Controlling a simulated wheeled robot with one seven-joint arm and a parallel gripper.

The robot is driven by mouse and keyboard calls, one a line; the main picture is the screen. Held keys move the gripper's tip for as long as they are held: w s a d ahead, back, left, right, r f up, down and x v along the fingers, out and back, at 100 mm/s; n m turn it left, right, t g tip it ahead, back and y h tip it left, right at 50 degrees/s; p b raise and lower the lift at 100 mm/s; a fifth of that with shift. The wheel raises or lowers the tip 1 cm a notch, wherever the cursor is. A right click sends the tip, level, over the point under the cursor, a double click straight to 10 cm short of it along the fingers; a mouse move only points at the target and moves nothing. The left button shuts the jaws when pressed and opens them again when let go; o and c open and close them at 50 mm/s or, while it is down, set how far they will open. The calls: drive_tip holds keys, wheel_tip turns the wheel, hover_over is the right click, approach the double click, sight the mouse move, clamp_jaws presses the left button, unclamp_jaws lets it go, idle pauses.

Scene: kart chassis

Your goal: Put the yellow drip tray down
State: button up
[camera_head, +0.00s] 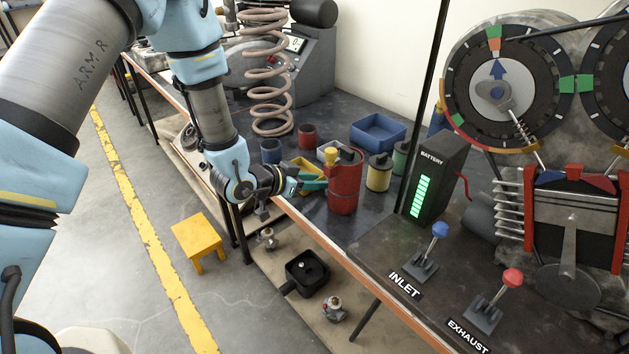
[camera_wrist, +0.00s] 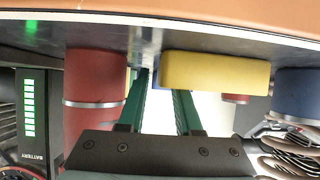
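The yellow drip tray (camera_head: 302,166) is at the bench's near side, left of the red canister, partly hidden by my gripper. In the wrist view, which is upside down, the tray (camera_wrist: 215,73) shows as a yellow box against the bench surface, just right of centre. My gripper (camera_head: 316,183) reaches in from the left at the bench edge. Its two green fingers (camera_wrist: 162,82) stand apart with a clear gap. The tray's end lies in front of one fingertip and covers it; the other finger is beside the tray. I see no firm hold on it.
The red canister (camera_head: 344,185) stands close right of my gripper. Behind are a blue bin (camera_head: 378,132), a blue cup (camera_head: 271,151) and a red cup (camera_head: 307,134). A yellow stool (camera_head: 200,240) stands on the floor. A black container (camera_head: 306,272) is on the lower shelf.

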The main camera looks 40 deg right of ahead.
drive_tip(key=b+v, duration=0.2)
drive_tip(key=v, duration=0.8)
drive_tip(key=shift+s+a, duration=0.3)
drive_tip(key=shift+a, duration=0.15)
